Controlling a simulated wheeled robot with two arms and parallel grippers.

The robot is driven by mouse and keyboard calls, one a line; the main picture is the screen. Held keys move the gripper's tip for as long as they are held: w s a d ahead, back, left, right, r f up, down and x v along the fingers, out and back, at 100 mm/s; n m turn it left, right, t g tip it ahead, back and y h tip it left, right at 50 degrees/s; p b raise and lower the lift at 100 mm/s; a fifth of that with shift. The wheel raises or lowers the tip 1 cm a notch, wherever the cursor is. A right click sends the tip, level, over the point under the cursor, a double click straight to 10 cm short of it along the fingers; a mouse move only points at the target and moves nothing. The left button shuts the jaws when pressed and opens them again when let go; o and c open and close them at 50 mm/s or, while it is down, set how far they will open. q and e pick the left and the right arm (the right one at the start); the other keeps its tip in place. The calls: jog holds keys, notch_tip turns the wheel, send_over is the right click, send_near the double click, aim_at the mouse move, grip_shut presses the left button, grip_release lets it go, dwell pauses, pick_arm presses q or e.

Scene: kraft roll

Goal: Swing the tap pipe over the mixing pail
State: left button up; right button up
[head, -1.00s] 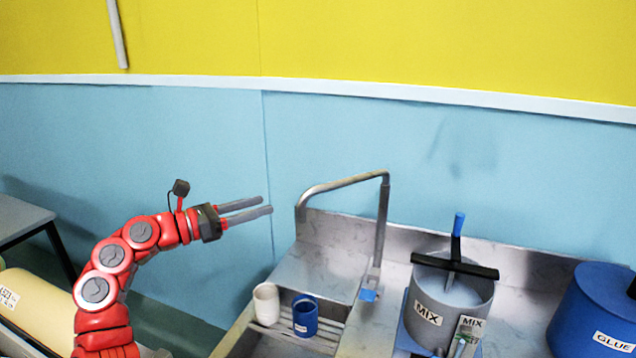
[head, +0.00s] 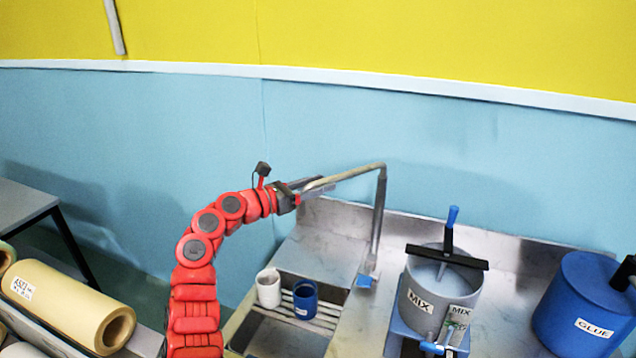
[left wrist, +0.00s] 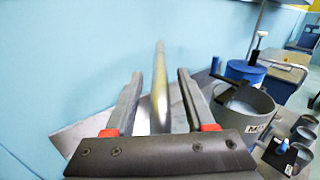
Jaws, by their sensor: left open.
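The tap pipe (head: 345,176) is a bent grey metal tube above the sink. Its upright stands on the steel counter and its arm reaches left, away from the mixing pail. The mixing pail (head: 413,312) is grey, labelled MIX, to the right of the tap, with a black bar and blue handle on top. My left gripper (head: 321,187) is open at the free end of the pipe. In the left wrist view the pipe (left wrist: 160,90) runs between the two open fingers (left wrist: 157,95), with gaps on both sides. My right gripper is not in view.
A white cup (head: 268,291) and a blue cup (head: 305,307) stand on the slatted rack by the sink. A blue GLUE drum (head: 572,299) is at the right. Kraft rolls (head: 65,303) lie at the lower left. The wall is close behind the tap.

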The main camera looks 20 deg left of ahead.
pick_arm(q)
grip_shut()
dwell(1.4)
